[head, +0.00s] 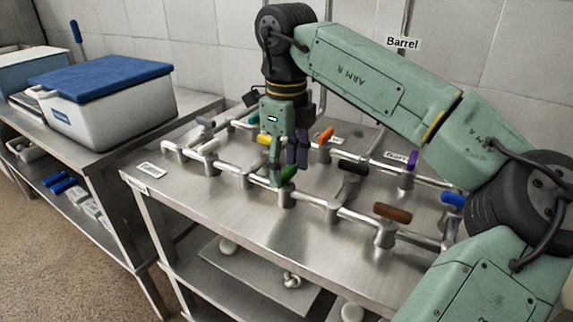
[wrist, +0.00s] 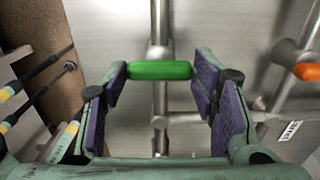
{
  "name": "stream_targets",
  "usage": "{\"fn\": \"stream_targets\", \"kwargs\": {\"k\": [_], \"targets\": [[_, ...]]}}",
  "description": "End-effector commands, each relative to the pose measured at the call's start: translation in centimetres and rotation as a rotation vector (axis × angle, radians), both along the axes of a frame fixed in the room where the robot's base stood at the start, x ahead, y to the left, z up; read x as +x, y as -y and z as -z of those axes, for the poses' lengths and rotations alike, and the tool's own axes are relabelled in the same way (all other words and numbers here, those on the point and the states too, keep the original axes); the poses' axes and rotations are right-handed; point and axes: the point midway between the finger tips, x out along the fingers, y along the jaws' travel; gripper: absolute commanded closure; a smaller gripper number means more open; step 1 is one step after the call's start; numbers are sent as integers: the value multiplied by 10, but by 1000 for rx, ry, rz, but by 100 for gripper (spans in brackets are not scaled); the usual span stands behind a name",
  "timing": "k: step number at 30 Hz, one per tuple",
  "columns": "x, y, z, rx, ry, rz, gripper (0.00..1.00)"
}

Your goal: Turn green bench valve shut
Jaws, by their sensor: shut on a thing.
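The green valve handle (head: 289,173) sits on the front pipe run of the steel bench, partly hidden by my gripper in the head view. My gripper (head: 284,168) reaches down over it from above. In the wrist view the green handle (wrist: 160,70) lies between the purple finger pads of my gripper (wrist: 161,84), which close on its two ends. The handle lies crosswise over the steel pipe (wrist: 158,28) that runs up the picture beneath it.
Other valve handles stand close by: yellow (head: 265,140), orange (head: 326,135), black (head: 350,164), brown (head: 392,213) and purple (head: 411,162). A white bin with a blue lid (head: 98,75) stands on the left bench. The front strip of the valve bench (head: 215,215) is bare.

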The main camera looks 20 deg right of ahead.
Motion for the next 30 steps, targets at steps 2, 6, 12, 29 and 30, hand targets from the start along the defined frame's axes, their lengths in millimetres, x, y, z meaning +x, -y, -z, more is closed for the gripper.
{"fn": "stream_targets", "kwargs": {"k": [2, 6, 12, 29, 30], "targets": [[0, 1, 0, -1, 0, 9, 75], [0, 1, 0, -1, 0, 11, 75], [0, 1, 0, -1, -1, 11, 75], [0, 0, 0, -1, -1, 7, 27], [0, 0, 0, 0, 0, 7, 27]]}}
